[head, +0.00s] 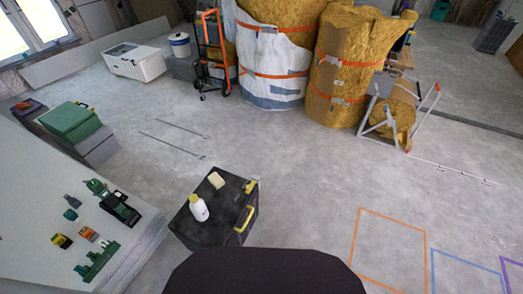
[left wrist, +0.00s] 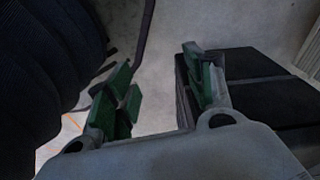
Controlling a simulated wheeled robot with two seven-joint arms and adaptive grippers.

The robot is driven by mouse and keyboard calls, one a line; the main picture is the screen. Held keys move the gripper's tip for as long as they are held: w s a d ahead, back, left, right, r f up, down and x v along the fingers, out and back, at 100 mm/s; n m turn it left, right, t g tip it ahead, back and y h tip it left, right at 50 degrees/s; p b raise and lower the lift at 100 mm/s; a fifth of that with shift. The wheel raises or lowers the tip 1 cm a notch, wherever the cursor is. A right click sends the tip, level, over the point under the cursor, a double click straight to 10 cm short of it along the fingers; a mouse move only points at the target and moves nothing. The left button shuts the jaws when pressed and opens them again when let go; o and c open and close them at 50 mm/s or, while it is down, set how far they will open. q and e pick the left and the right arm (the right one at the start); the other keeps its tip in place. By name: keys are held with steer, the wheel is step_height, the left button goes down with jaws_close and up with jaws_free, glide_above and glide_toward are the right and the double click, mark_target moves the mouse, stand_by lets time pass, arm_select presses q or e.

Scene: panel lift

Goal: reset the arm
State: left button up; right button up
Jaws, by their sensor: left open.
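My left gripper (left wrist: 158,85) shows in the left wrist view with its two green-padded fingers spread apart. Nothing is between them, only grey floor beyond. Neither gripper and neither arm shows in the head view. My right gripper is in no view. A large dark ribbed shape fills the left side of the left wrist view, and a dark boxy shape lies behind the right finger; I cannot tell for sure what they are.
A black toolbox (head: 222,232) stands on the floor ahead, with a white bottle (head: 198,208) and a pale block (head: 216,180) on top. A light table (head: 50,190) with green tools is at left. Wrapped rolls (head: 272,75) and a hand truck (head: 210,60) stand behind.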

arm_select(q)
steer(key=s+a+r+p, duration=0.2)
steer(key=s+p, duration=0.5)
steer(key=s+a+r+p, duration=0.2)
steer(key=s+r+p, duration=0.1)
steer(key=s+p, duration=0.4)
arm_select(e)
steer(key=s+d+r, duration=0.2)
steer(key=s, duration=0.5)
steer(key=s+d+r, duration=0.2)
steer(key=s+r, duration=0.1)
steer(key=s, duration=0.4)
